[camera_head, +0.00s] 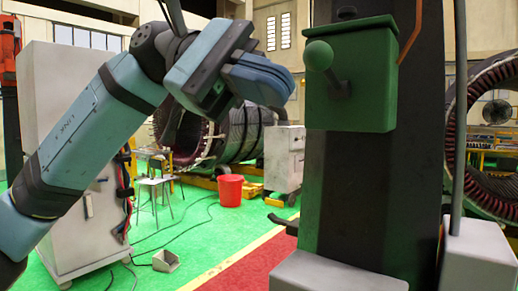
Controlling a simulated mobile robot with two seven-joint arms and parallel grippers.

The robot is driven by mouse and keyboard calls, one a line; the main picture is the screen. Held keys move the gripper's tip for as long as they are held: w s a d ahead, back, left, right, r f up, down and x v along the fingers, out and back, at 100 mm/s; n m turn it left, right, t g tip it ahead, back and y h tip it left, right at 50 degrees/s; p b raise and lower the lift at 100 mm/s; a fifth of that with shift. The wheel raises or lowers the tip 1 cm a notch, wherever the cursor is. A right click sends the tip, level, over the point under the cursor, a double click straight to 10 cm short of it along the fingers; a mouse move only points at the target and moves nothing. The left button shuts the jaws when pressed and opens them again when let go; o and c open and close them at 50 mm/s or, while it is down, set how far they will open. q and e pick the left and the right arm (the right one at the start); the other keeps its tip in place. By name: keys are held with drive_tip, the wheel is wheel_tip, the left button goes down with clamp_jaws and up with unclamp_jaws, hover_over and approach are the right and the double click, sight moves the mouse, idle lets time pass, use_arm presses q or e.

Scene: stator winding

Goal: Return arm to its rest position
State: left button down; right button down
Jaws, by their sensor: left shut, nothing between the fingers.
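My left arm, teal with dark joints, comes in from the lower left and rises to the upper middle. My left gripper (272,80) is at the end of it, shut and empty, with its blue-grey fingers pointing right. It appears just left of a green box (375,90) with a round green knob (319,55) on a dark lever. A gap shows in the picture between the fingers and the box. My right gripper is not in view.
The green box is on a tall dark column (365,200). A grey cabinet (60,110) stands behind my left arm. A large stator (235,133) lies behind the gripper, another ring (480,190) at the right. A red bucket (230,190) and cables are on the green floor.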

use_arm(q)
drive_tip(key=w+a+f+n+t+h, duration=0.2)
drive_tip(key=w+f+n+h, duration=0.5)
drive_tip(key=f+n, duration=0.3)
drive_tip(key=w+a+f+n+t+h, duration=0.3)
drive_tip(key=w+f+n+h, duration=0.4)
drive_tip(key=n, duration=0.4)
drive_tip(key=w+a+f+n+t+y, duration=0.2)
drive_tip(key=f+n+t+y, duration=0.2)
drive_tip(key=f+n+t, duration=0.65)
drive_tip(key=w+a+f+n+t+y, duration=0.2)
drive_tip(key=a+f+n+t+y, duration=0.15)
drive_tip(key=f+n+t, duration=0.7)
drive_tip(key=s+a+f+n+y+p, duration=0.1)
drive_tip(key=s+a+f+n+y, duration=0.2)
drive_tip(key=f+n+y, duration=0.5)
drive_tip(key=s+a+f+n+y, duration=0.2)
drive_tip(key=s+f+n+y, duration=0.15)
drive_tip(key=f+n, duration=0.85)
drive_tip(key=s+a+f+n+g+y, duration=0.2)
drive_tip(key=s+f+n+g, duration=0.1)
drive_tip(key=s+f, duration=0.6)
drive_tip(key=s+a+f+n+g+y, duration=0.1)
drive_tip(key=s+a+f+n+g, duration=0.2)
drive_tip(key=s+f, duration=0.6)
drive_tip(key=shift+s+f+n+g+y, duration=0.3)
drive_tip(key=shift+f+n+g+y, duration=0.1)
drive_tip(key=shift+f+g, duration=0.25)
